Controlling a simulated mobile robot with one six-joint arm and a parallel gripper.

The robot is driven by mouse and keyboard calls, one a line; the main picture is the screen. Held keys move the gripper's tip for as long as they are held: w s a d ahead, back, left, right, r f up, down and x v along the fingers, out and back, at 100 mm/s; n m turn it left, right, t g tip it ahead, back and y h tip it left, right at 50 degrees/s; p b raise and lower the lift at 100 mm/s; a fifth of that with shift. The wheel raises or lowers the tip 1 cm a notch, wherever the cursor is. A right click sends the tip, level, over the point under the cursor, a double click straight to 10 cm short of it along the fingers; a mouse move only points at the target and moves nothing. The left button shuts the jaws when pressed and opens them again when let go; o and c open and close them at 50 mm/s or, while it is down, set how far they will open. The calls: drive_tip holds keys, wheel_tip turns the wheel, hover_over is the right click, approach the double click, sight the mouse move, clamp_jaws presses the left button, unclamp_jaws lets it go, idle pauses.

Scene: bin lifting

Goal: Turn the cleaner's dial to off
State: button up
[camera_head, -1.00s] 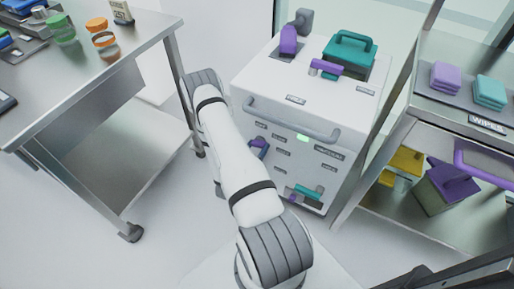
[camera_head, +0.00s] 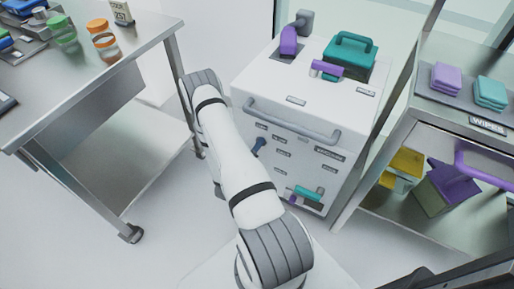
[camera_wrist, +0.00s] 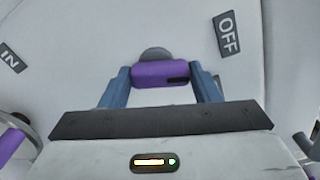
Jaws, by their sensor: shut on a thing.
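The cleaner (camera_head: 270,90) is a white cabinet with a grey bar handle across its front. Its dial (camera_wrist: 150,70) has a purple grip with a dark mark at the right end, on a grey round base. In the wrist view, my gripper (camera_wrist: 163,78) has its blue fingers shut on both ends of the purple grip. The OFF label (camera_wrist: 228,34) is up and right of the dial; the IN label (camera_wrist: 12,58) is at the left. In the head view, a blue finger shows at the cleaner's front, and the dial is largely hidden.
A steel table (camera_head: 110,60) with jars stands left. A steel shelf unit (camera_head: 408,125) with purple and teal wipes stands close on the right. A teal handled lid (camera_head: 350,58) and purple handles are on the cleaner's top. A teal lever (camera_head: 306,192) juts from its lower front.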

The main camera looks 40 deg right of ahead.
drive_tip(key=shift+w+a+n, duration=0.1)
drive_tip(key=shift+w+n, duration=0.1)
drive_tip(key=shift+n, duration=1.7)
drive_tip(key=o, duration=1)
drive_tip(key=shift+s, duration=0.1)
drive_tip(key=shift+p+v, duration=0.3)
drive_tip(key=shift+v, duration=3.55)
